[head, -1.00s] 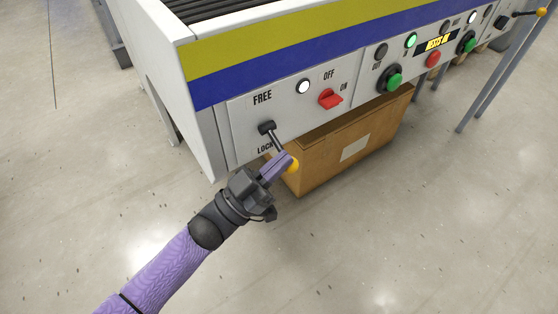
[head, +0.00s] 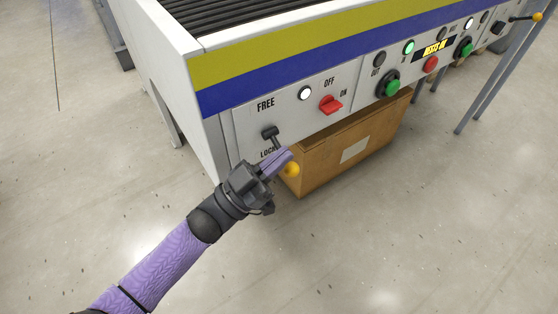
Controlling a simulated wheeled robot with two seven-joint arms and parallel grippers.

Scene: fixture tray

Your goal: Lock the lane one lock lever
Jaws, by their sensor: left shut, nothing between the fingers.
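The lock lever (head: 270,133) is on the panel at the left end of the machine. It has a black pivot and shaft and a yellow ball knob (head: 292,170). FREE is printed above the pivot and LOCK below it. The lever points down and to the right, with the knob below the panel's lower edge. My left gripper (head: 288,156) is shut and empty, its purple fingers over the lever's lower shaft beside the knob. The fingers hide part of the shaft; I cannot tell whether they touch it. My right gripper is not in view.
A red switch (head: 331,104) marked OFF and ON and a lit white lamp (head: 305,93) sit right of the lever. Green buttons (head: 388,89) and a small display (head: 435,47) are further right. A cardboard box (head: 345,150) stands under the panel. The floor in front is clear.

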